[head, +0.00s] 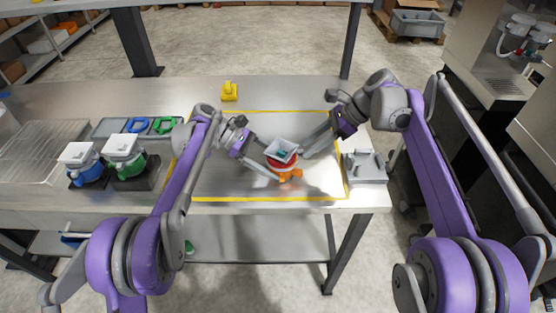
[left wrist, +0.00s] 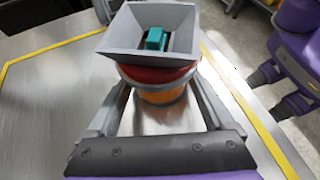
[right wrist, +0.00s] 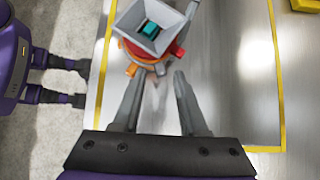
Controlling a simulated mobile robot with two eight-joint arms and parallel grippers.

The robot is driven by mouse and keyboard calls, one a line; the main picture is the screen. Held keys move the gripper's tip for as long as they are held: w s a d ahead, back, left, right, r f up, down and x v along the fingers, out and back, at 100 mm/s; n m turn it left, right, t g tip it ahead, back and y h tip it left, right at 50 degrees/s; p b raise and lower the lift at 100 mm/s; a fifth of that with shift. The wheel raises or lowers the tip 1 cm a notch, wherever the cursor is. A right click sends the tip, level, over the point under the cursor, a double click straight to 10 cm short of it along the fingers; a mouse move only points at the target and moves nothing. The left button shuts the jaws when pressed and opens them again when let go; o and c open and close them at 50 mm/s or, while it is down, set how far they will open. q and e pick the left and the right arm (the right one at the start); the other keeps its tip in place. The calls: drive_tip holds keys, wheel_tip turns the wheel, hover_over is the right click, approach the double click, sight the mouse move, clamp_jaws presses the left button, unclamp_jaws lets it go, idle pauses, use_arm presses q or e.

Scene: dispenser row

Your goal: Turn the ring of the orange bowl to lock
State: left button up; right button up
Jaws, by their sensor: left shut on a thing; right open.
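The orange bowl (head: 291,176) stands on the steel table with a red ring (head: 283,162) on it and a grey square hopper (head: 280,150) above. A teal piece (left wrist: 156,39) shows inside the hopper. My left gripper (head: 272,168) is shut on the orange bowl; in the left wrist view its fingers lie on both sides of the bowl (left wrist: 162,92), under the ring (left wrist: 158,74). My right gripper (right wrist: 157,78) is open and empty. Its fingertips are close to the ring (right wrist: 144,54), whose red tab sticks out. I cannot tell whether they touch it.
Yellow tape (head: 270,112) outlines the work area. A yellow object (head: 229,92) stands behind it and a grey fixture (head: 366,168) to its right. Blue (head: 84,160) and green (head: 126,157) dispensers stand at left, before a tray (head: 106,128) with blue and green parts.

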drive_tip(key=shift+x, duration=1.15)
use_arm(q)
drive_tip(key=shift+s+d+r, duration=0.1)
drive_tip(key=shift+d, duration=0.05)
use_arm(e)
drive_tip(key=shift+s+f, duration=0.15)
drive_tip(key=shift+f, duration=0.05)
use_arm(q)
drive_tip(key=shift+s+d, duration=0.1)
drive_tip(key=shift+d, duration=0.05)
use_arm(e)
drive_tip(key=shift+a+f, duration=0.1)
drive_tip(key=shift+a, duration=0.05)
drive_tip(key=shift+s, duration=0.75)
use_arm(q)
drive_tip(key=shift+w+a, duration=0.2)
use_arm(e)
drive_tip(key=shift+s, duration=0.25)
